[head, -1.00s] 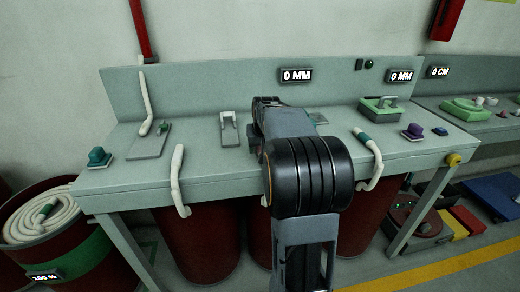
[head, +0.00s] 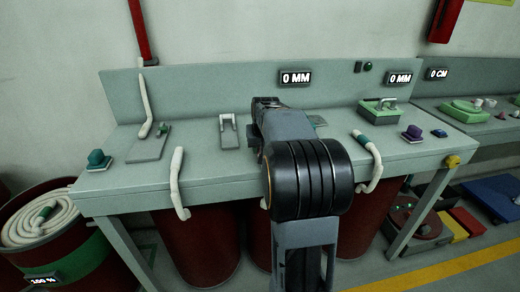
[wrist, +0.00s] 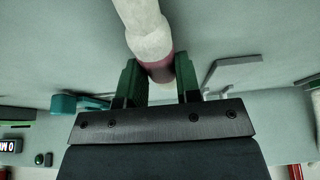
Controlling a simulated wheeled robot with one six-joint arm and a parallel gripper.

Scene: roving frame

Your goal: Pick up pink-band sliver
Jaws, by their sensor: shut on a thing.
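The pink-band sliver (wrist: 148,30) is a thick white rope-like strand with a pink-purple band (wrist: 157,67). It comes down from the top of the wrist view. My gripper (wrist: 160,75) has its two green fingers on either side of the strand at the band and is shut on it. In the head view my own arm covers the gripper and nearly all of this sliver; only a small white bit shows at the bench's front edge.
On the grey bench (head: 210,182), another white sliver (head: 177,183) hangs over the front edge at left and a teal-band sliver (head: 368,150) at right. A teal knob (head: 97,158), a grey lever plate (head: 228,132) and a purple knob (head: 412,132) stand on top. Red cans stand below.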

